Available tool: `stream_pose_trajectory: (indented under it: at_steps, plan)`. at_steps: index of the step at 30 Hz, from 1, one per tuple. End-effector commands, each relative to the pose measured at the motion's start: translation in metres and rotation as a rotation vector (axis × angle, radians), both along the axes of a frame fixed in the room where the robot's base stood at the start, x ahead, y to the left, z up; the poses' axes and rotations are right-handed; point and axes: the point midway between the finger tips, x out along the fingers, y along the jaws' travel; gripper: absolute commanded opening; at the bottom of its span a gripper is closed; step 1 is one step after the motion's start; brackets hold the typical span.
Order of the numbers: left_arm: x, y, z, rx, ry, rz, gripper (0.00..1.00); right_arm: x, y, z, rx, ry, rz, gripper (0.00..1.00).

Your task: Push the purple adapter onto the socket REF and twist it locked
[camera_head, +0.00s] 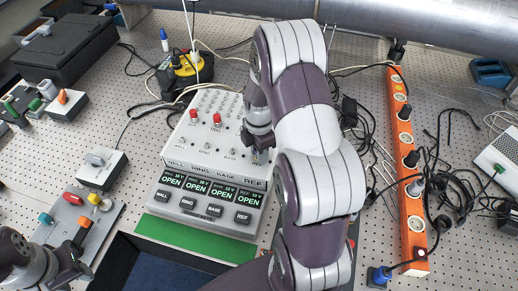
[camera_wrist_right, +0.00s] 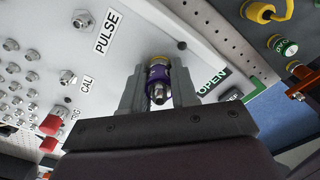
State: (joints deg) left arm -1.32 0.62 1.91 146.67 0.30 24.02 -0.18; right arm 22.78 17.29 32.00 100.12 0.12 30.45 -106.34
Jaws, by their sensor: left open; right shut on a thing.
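The purple adapter (camera_wrist_right: 158,84) shows in the right wrist view between the fingers of my right gripper (camera_wrist_right: 158,72), which is shut on it. Its far end is close to the panel face; I cannot tell whether it is seated or locked. In the head view my right gripper (camera_head: 258,142) is at the right end of the socket row, above the REF label (camera_head: 254,184) on the white test box (camera_head: 215,165). The socket REF itself is hidden behind the gripper and adapter. My left gripper (camera_head: 68,268) is open, low at the left edge, away from the box.
A grey board with coloured connectors (camera_head: 80,215) lies near my left gripper. An orange power strip (camera_head: 408,165) with cables stands right of my right arm. A black case (camera_head: 65,50) is at the back left. A steel pipe (camera_head: 420,20) crosses the back.

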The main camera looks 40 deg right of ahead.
Motion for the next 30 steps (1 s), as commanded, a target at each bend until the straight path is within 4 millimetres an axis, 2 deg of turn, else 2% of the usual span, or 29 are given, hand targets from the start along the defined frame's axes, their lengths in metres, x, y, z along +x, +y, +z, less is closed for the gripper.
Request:
stream_pose_trajectory:
  at_steps: [4, 9, 11, 19, 22, 23, 24, 25, 30]
  plan:
    - [0.000, 0.000, 0.002, 0.000, 0.000, 0.000, 0.43, 0.000, 0.000, 0.000, 0.001, 0.002, -0.034, 0.00]
    - [0.000, 0.000, 0.011, 0.000, 0.000, 0.000, 0.43, 0.000, 0.000, 0.001, 0.002, 0.004, -0.355, 0.00]
    - [0.000, 0.000, 0.012, 0.000, 0.000, 0.000, 0.43, 0.000, 0.000, 0.000, 0.001, 0.003, -0.423, 0.00]
    - [0.000, 0.000, 0.011, 0.000, 0.000, 0.000, 0.43, 0.000, 0.000, -0.001, 0.001, 0.002, -0.458, 0.00]
    - [0.000, 0.000, 0.018, 0.000, 0.000, 0.000, 0.43, 0.000, 0.000, 0.001, 0.001, 0.003, -0.613, 0.00]
    - [0.000, 0.000, 0.015, 0.000, 0.000, 0.000, 0.43, 0.000, 0.000, -0.001, 0.001, 0.003, -0.605, 0.38]
    - [0.000, 0.000, 0.014, 0.000, 0.000, 0.000, 0.43, 0.000, 0.000, -0.002, 0.001, 0.003, -0.602, 0.51]
    - [0.000, 0.000, 0.014, 0.000, 0.000, 0.000, 0.43, 0.000, 0.000, -0.001, 0.001, 0.002, -0.602, 0.58]
    - [0.000, 0.000, 0.014, 0.000, 0.000, 0.000, 0.43, 0.000, 0.000, -0.001, 0.001, 0.001, -0.600, 0.58]
